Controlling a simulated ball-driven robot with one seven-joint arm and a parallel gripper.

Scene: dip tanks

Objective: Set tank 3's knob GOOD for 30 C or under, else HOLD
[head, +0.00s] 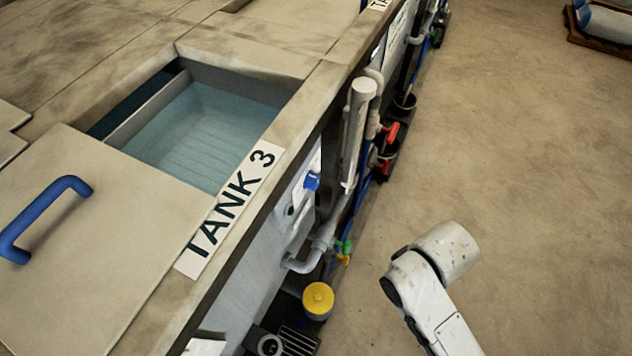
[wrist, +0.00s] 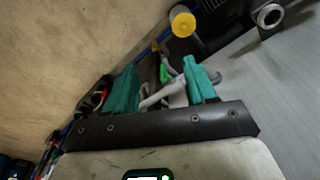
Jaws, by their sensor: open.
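Tank 3 is marked by a white label reading TANK 3 (head: 229,208) on its top edge in the head view. Its lid (head: 110,245), with a blue handle, is slid aside, and pale blue liquid (head: 213,138) shows inside. A small blue part (head: 312,181) that looks like a knob sticks out from the tank's front panel. Its setting is not legible. A sliver of pale plate beside it is seen edge-on; no temperature can be read. My gripper (wrist: 163,88) shows in the wrist view, teal fingers apart with nothing held between them. Pipework appears beyond them.
Grey pipes (head: 350,150) and red-handled parts (head: 391,133) line the front. A yellow-capped item (head: 318,299) stands low by the tank, also in the wrist view (wrist: 183,22). The concrete floor (head: 520,160) to the right is open.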

